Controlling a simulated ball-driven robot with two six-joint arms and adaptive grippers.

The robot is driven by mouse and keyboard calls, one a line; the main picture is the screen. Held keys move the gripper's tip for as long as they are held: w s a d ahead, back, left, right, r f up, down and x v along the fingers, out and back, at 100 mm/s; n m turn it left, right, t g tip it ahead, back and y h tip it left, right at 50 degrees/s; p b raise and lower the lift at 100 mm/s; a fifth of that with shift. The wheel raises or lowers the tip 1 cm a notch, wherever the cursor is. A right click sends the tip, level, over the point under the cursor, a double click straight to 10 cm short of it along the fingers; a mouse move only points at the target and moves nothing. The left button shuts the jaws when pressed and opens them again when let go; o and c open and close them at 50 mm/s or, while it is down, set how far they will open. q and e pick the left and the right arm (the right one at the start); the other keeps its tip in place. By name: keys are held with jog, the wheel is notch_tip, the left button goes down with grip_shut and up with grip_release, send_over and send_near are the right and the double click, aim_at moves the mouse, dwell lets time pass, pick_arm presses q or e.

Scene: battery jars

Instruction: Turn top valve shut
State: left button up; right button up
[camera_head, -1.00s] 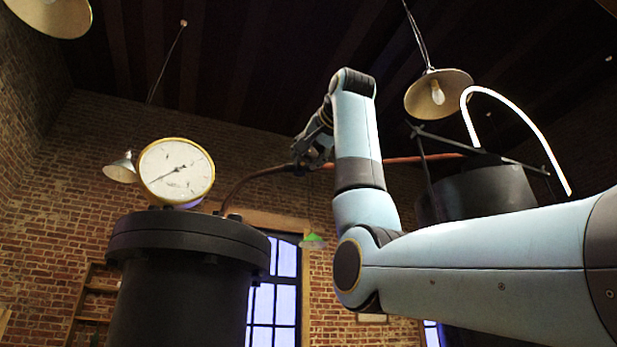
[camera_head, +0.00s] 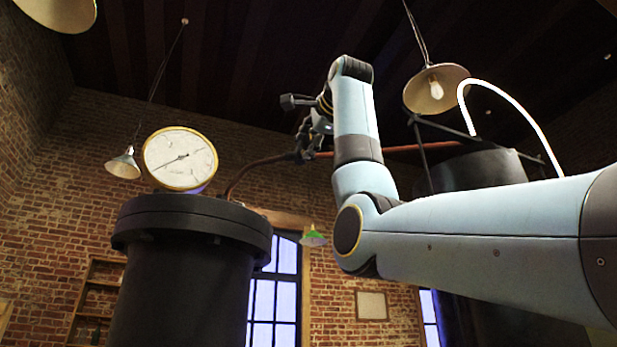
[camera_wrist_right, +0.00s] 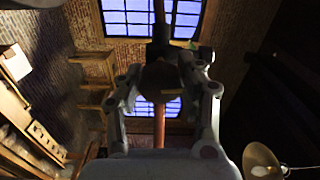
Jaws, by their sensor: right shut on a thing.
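The top valve (camera_head: 302,152) sits on the copper pipe (camera_head: 258,165) that runs between the gauge-topped jar and the dark tank. My right gripper (camera_head: 307,132) comes down onto it from above, with the wrist tilted, and partly hides it. In the right wrist view, a round dark brown valve handle (camera_wrist_right: 160,80) lies between the two fingers of my right gripper (camera_wrist_right: 160,78), which are shut on it. The pipe also passes behind the handle in that view (camera_wrist_right: 159,125). My left gripper is not in view.
A dark jar (camera_head: 185,270) with a round white gauge (camera_head: 180,158) on top stands at left. A dark tank (camera_head: 470,172) stands behind my right arm. Lamps hang overhead, one (camera_head: 435,88) near my arm. Brick walls and windows are behind.

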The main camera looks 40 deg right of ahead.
jog(key=shift+m, duration=0.6)
jog(key=o, duration=1.2)
jog(key=v, duration=1.2)
jog(key=shift+f, duration=0.1)
